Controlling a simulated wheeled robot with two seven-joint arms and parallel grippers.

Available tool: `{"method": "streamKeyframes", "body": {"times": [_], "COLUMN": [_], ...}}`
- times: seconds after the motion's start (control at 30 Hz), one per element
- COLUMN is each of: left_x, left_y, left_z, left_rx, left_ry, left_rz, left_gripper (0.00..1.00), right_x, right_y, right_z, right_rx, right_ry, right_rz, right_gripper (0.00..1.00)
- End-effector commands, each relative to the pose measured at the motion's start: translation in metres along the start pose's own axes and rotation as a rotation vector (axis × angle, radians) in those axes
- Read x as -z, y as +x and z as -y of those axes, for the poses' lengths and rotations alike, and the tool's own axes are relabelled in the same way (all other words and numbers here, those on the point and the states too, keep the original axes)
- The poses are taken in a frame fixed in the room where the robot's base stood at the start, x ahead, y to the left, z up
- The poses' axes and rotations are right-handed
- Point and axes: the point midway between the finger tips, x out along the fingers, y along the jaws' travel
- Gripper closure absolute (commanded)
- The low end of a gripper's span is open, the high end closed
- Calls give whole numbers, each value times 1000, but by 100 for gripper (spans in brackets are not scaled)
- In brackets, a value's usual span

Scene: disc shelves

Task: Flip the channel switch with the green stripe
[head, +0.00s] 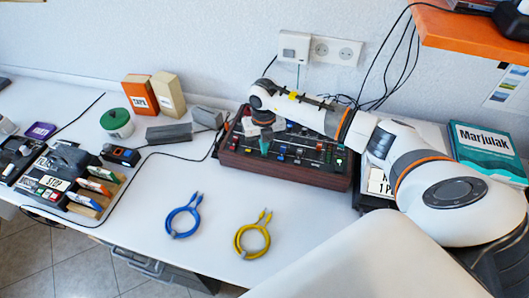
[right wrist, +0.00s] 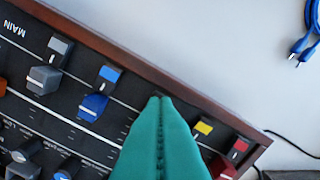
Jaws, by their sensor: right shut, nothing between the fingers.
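The mixer (head: 283,176), a dark panel in a reddish-brown wooden frame, stands on the white table. My right gripper (head: 265,150) is over its left part, with teal fingers shut and empty, pointing down. In the right wrist view, the shut fingers (right wrist: 160,100) cover part of a row of striped switches. No green stripe shows there; the fingers hide the space between blue and yellow. Contact cannot be told.
A blue cable coil (head: 184,216) and a yellow cable coil (head: 252,238) lie in front of the mixer. Boxes (head: 140,94), a green-lidded jar (head: 117,122) and a disc rack (head: 70,183) stand to the left. An orange shelf (head: 470,35) overhangs at upper right.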

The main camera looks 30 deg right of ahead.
Motion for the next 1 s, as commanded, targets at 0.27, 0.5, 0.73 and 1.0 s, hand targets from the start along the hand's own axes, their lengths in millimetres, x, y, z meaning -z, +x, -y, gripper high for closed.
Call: {"method": "streamKeyframes", "body": {"times": [0.27, 0.5, 0.73, 1.0], "left_x": [0, 0, 0, 0], "left_y": [4, 6, 9, 12], "left_z": [0, 0, 0, 0], "left_rx": [0, 0, 0, 0], "left_ry": [-1, -1, -1, 0], "left_rz": [1, 1, 1, 1], "left_gripper": [64, 64, 64, 64], "right_x": [0, 0, 0, 0], "right_y": [5, 9, 12, 16], "right_z": [0, 0, 0, 0], "right_rx": [0, 0, 0, 0], "right_ry": [0, 0, 0, 0], "right_rz": [0, 0, 0, 0], "right_gripper": [100, 100, 100, 100]}}
